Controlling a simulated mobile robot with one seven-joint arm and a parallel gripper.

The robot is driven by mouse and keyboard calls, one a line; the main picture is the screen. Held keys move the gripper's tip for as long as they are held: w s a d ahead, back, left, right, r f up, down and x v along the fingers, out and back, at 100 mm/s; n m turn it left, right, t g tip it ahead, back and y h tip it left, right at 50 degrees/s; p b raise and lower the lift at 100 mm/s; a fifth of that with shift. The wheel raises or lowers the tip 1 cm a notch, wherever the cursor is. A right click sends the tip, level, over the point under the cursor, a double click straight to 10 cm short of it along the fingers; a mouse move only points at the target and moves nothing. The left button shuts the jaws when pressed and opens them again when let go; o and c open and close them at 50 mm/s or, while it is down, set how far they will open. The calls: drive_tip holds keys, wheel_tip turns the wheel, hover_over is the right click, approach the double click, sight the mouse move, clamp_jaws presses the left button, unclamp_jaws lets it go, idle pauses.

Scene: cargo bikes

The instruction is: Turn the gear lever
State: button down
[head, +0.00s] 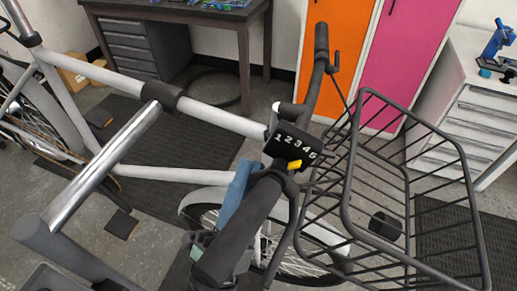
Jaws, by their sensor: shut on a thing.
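The gear unit (292,145) is a black plate on the handlebar with white numbers 1 to 5. A yellow pointer (294,165) sits just below the numbers; which one it marks is hard to tell. The dark handlebar grip (238,232) runs from there toward the camera. My gripper (248,180) is at the left of this grip, close to the gear unit, with a blue finger showing. It is shut on the gear lever; the lever and the contact are mostly hidden behind the finger and grip.
A black wire basket (362,190) stands close on the right of the handlebar. The silver frame tube (215,115) crosses to the left. A workbench (180,12), orange locker (335,45) and pink locker (410,50) stand behind.

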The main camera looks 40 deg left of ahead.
drive_tip(key=shift+m, duration=0.3)
drive_tip(key=c, duration=0.8)
unclamp_jaws()
drive_tip(key=shift+c, duration=0.2)
